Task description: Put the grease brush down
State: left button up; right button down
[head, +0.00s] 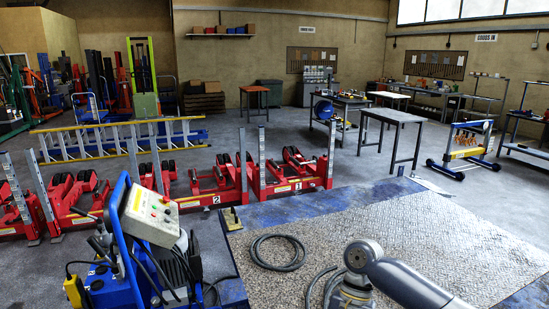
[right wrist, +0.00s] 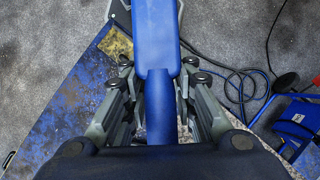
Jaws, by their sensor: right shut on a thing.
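In the right wrist view my right gripper (right wrist: 158,78) is shut on a long blue object with a narrow neck and a broader flat part, which I take for the grease brush (right wrist: 155,40). It points away from the gripper toward the top edge. I see no bristles, and its far end is cut off. The floor shows beneath it; I cannot tell how high it is held. In the head view a grey arm link of mine is at the lower right, but no gripper fingers show. My left gripper is not in view.
A blue power unit (head: 150,260) with a grey control box (head: 150,215) stands at the front left. A textured mat (head: 420,240) with a coiled hose (head: 278,252) lies to its right. Red jacks (head: 210,185) stand behind.

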pick_arm(q)
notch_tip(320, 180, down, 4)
jog(key=b, duration=0.3)
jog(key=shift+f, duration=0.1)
pick_arm(e)
jog(key=s+d+r+n+h, duration=0.2)
jog(key=s+d+n, duration=0.3)
jog(key=s, duration=0.3)
jog(key=shift+s+d+r+n+g+h, duration=0.15)
jog(key=shift+d+r+n+g+h, duration=0.25)
jog(key=shift+d, duration=0.45)
